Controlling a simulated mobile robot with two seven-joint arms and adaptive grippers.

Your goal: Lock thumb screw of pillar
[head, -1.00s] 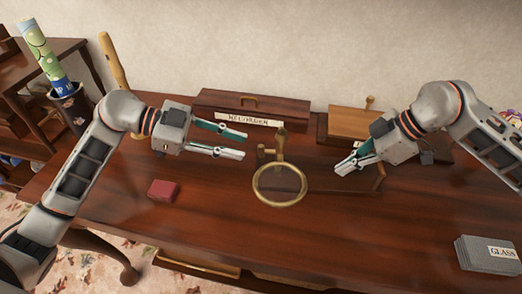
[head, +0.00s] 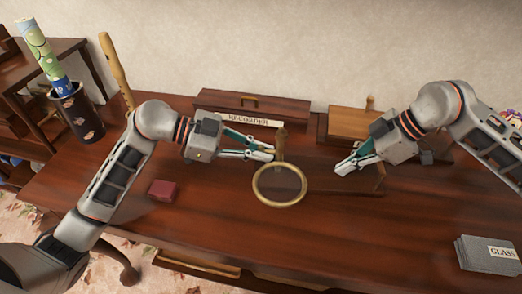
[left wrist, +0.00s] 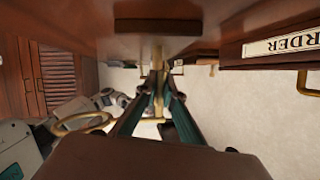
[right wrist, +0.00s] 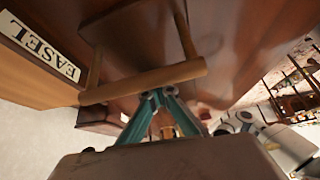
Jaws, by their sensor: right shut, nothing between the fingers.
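A brass pillar (head: 281,141) stands upright on the table, with a round brass-rimmed magnifier ring (head: 280,204) in front of it. The ring also shows in the left wrist view (left wrist: 82,119). My left gripper (head: 270,152) is at the pillar's left side. Its fingers have closed in around the small brass thumb screw (head: 262,150), which is mostly hidden between the tips. In the left wrist view the fingers converge on the brass of the pillar (left wrist: 157,60). My right gripper (head: 342,168) is shut and empty, right of the pillar, close to a wooden bar (right wrist: 150,80).
A long wooden recorder box (head: 215,102) and a wooden easel box (head: 350,122) stand behind. A red block (head: 162,190) lies front left. A grey stack labelled GLASS (head: 485,254) is front right. The table's front middle is clear.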

